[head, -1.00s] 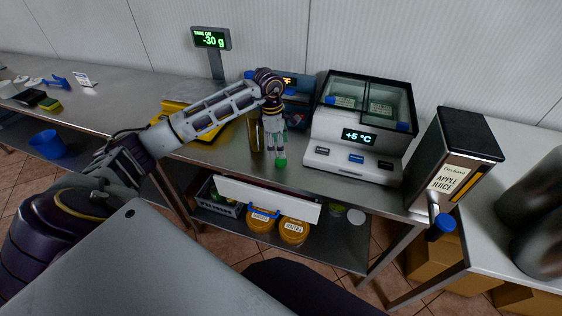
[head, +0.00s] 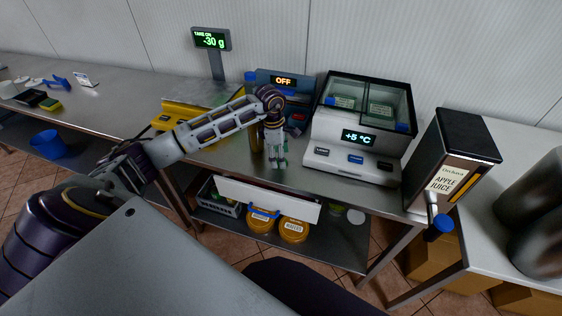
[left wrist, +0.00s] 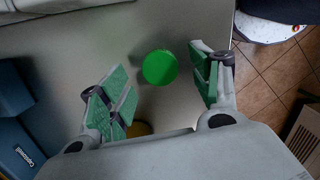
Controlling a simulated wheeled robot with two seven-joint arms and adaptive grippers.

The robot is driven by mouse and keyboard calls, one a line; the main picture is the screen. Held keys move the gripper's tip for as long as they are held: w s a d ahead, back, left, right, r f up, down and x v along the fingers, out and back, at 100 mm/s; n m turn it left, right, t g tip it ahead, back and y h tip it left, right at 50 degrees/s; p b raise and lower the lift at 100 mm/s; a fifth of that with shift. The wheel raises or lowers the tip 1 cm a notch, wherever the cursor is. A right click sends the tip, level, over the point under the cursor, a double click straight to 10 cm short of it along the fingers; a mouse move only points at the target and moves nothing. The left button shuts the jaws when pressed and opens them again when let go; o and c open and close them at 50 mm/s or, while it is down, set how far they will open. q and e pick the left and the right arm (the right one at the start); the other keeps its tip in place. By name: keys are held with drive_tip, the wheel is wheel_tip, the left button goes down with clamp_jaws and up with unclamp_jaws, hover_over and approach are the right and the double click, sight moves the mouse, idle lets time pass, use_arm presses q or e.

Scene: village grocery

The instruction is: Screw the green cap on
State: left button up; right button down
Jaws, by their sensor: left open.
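The green cap (left wrist: 160,67) shows as a round green disc over the grey counter in the left wrist view, between my spread left fingers. I cannot tell how high it sits or whether it touches a finger. My left gripper (left wrist: 167,82) is open, and in the head view (head: 279,163) it points down near the counter's front. An amber bottle (head: 257,137) stands upright just left of it, partly hidden by my arm. A yellow patch (left wrist: 138,128) at the palm's edge in the left wrist view may be the bottle. My right gripper is out of view.
A white cooler reading +5 °C (head: 357,137) stands right of my gripper, with an apple juice dispenser (head: 447,165) beyond. A blue device reading OFF (head: 284,80) and a yellow scale (head: 178,115) are behind and left. The counter's front edge is close.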

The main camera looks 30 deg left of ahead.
use_arm(q)
drive_tip(key=shift+d+f, duration=0.1)
drive_tip(key=shift+f, duration=0.75)
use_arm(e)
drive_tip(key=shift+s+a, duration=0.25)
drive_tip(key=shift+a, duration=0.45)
use_arm(q)
drive_tip(key=c, duration=0.6)
drive_tip(key=shift+c, duration=0.6)
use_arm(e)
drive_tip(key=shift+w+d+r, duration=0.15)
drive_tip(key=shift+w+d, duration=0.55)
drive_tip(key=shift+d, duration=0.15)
